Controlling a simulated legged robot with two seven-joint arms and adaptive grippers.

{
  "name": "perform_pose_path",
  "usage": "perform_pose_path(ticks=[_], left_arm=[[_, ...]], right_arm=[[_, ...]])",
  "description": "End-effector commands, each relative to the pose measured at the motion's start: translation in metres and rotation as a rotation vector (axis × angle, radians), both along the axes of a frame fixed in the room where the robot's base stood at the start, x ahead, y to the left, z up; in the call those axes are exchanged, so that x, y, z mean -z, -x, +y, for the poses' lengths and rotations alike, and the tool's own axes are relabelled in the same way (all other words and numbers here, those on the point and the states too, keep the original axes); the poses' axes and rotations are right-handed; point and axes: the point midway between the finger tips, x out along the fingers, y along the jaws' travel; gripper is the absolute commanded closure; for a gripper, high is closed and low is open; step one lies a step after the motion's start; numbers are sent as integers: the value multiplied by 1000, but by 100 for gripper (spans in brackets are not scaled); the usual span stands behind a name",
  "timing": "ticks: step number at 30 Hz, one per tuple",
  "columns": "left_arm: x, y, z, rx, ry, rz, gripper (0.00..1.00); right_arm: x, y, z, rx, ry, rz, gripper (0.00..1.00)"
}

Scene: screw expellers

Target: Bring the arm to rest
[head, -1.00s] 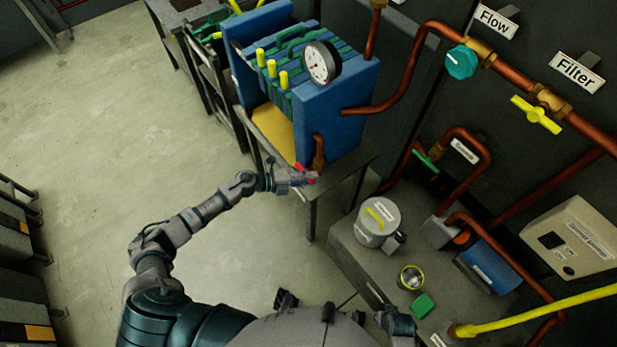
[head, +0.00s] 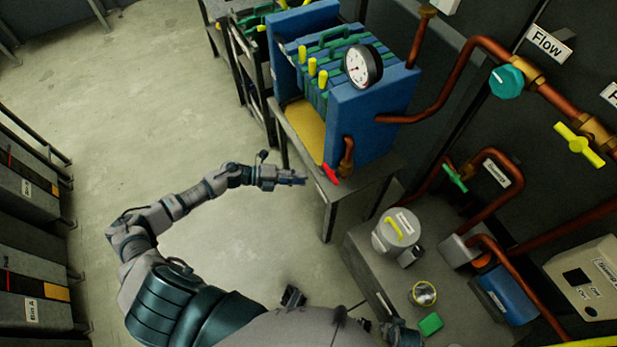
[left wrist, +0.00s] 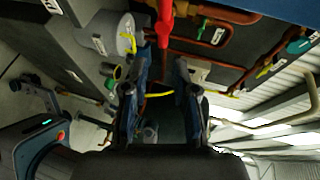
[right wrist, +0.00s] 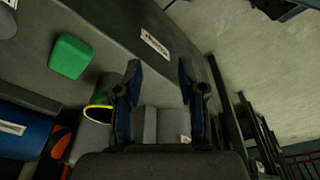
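My left arm (head: 170,210) reaches out over the floor from the left. Its gripper (head: 298,178) is just left of the red valve handle (head: 330,174) at the foot of the blue filter press (head: 365,110), apart from it and empty. In the left wrist view the two fingers (left wrist: 157,72) stand apart, with the red handle (left wrist: 165,22) ahead beyond the tips. My right gripper shows in the right wrist view (right wrist: 160,78) with its fingers apart and nothing between them. In the head view it is mostly hidden at the bottom edge.
A grey bench (head: 375,270) at right holds a lidded grey pot (head: 397,231), a yellow-rimmed cup (head: 423,294), a green block (head: 431,323) and a blue cylinder (head: 502,290). Copper pipes run along the wall. The floor (head: 120,110) at left is clear.

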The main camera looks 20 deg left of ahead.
Motion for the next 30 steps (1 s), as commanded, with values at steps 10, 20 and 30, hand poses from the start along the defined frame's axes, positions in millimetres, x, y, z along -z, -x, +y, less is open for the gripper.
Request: perform_pose_path(ticks=[10,20,30], left_arm=[[0,0,1,0,0,-1,72],[8,-8,-5,-108,72,33,72],[194,47,27,-1174,436,682,72]], right_arm=[[0,-1,0,0,1,1,60],[1,-2,1,-1,0,-5,60],[56,19,-3,-7,3,22,60]])
